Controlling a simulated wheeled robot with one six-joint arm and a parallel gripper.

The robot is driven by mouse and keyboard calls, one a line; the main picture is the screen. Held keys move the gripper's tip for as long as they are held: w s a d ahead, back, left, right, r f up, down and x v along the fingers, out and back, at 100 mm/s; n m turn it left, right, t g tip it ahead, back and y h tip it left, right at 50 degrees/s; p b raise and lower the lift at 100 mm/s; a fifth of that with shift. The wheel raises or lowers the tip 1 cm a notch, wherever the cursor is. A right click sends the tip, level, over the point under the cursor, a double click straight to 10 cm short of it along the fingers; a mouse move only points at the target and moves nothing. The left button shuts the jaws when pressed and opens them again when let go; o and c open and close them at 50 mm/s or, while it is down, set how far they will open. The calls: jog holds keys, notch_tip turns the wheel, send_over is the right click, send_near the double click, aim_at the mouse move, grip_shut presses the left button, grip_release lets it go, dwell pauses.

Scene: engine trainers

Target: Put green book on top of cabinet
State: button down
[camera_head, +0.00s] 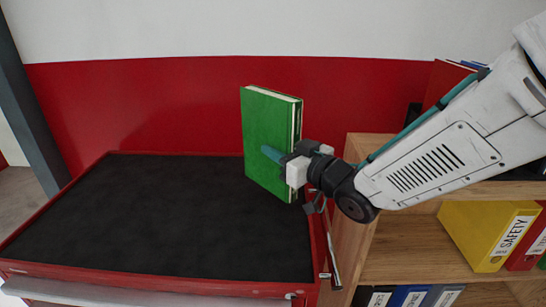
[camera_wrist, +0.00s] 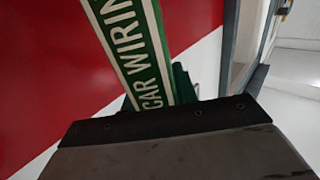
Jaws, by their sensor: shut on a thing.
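The green book (camera_head: 265,125) is upright in the head view, with its pale page edges facing up and right. My gripper (camera_head: 275,156) is shut on it, with one teal fingertip showing against the green cover. In the wrist view the book's spine (camera_wrist: 137,50) reads "CAR WIRIN", the rest cut off. The red cabinet (camera_head: 150,278) has a flat black top (camera_head: 150,215). The book's lower end overlaps the right part of this top in the picture. I cannot tell whether it touches the top or hangs just above it.
The black top is otherwise bare. A wooden shelf (camera_head: 405,250) stands close on the right, holding a yellow "SAFETY" binder (camera_head: 485,232) and several other binders. A red wall band (camera_head: 150,95) runs behind the cabinet. A grey post (camera_head: 25,105) stands at far left.

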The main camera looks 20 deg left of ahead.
jog(key=shift+w+a+r, duration=0.1)
jog(key=shift+w+a, duration=0.05)
jog(key=shift+w, duration=0.35)
jog(key=f, duration=0.3)
jog(key=shift+w+a+f, duration=0.15)
jog(key=shift+a, duration=0.15)
jog(key=shift+w+d+f, duration=0.1)
jog(key=shift+d+f, duration=0.05)
jog(key=shift+f, duration=0.15)
jog(key=c, duration=1.1)
grip_release()
